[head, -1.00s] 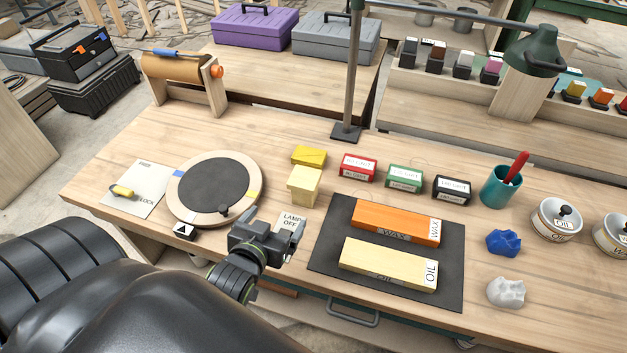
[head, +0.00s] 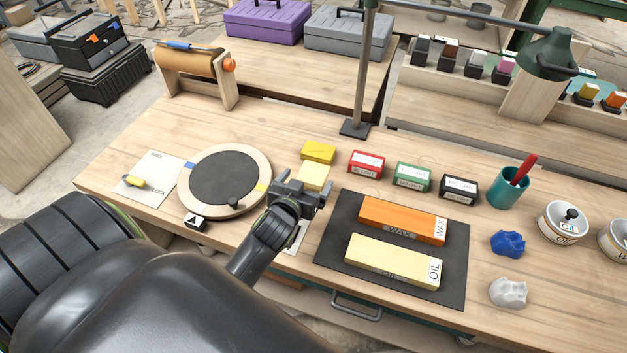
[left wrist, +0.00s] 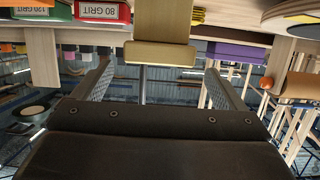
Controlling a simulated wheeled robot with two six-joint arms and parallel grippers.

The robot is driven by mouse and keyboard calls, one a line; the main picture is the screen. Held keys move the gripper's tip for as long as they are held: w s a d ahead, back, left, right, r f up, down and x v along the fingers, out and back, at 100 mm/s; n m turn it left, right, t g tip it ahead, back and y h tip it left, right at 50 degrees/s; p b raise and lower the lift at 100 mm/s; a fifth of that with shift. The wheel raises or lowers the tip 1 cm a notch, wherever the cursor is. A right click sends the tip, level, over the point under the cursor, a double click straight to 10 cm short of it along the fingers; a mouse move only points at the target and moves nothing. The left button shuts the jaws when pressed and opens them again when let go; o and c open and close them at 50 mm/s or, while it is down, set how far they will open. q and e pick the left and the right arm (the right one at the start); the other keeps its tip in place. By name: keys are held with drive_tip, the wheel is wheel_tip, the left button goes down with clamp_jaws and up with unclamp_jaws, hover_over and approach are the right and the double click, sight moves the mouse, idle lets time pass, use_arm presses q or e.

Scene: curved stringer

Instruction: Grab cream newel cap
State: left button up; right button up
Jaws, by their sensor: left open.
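The cream newel cap (head: 314,176), a pale block, stands on the workbench in front of a yellow block (head: 318,152). My left gripper (head: 303,189) is open and just on the near side of the cap, hiding its lower part in the head view. In the left wrist view the cap (left wrist: 160,52) shows at the top centre, beyond and between the two spread fingers (left wrist: 158,78). Nothing is held, and I cannot tell whether a finger touches the cap. My right gripper is not in view.
A round turntable (head: 222,180) lies left of the gripper. A dark mat (head: 335,245) with an orange WAX block (head: 402,220) and a cream OIL block (head: 393,261) lies right. Red (head: 366,164), green (head: 412,176) and black (head: 458,189) grit blocks stand behind. A lamp post (head: 361,70) rises nearby.

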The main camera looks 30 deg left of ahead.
sight(312, 175)
use_arm(q)
drive_tip(key=shift+p+x, duration=0.5)
drive_tip(key=shift+x, duration=2.2)
drive_tip(key=shift+f, duration=0.15)
drive_tip(key=shift+c, duration=0.4)
